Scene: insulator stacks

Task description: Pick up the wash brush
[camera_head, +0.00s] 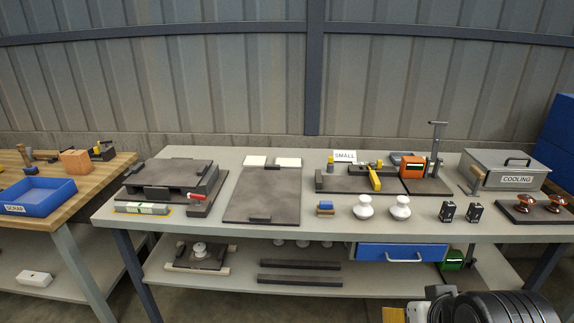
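A small block with a blue top and a tan lower part (325,208) lies near the front edge of the grey workbench (225,222). It looks like the wash brush, but it is too small to be sure. It stands apart, left of two white insulators, with nothing on top of it. Black rounded parts of my own body show at the bottom right, below the bench. No gripper fingers can be made out.
White insulators (363,207) (400,207) stand close right of the block. A dark plate (264,193) lies to its left, and a fixture with a yellow lever (374,178) behind. A blue drawer (403,252) hangs below.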

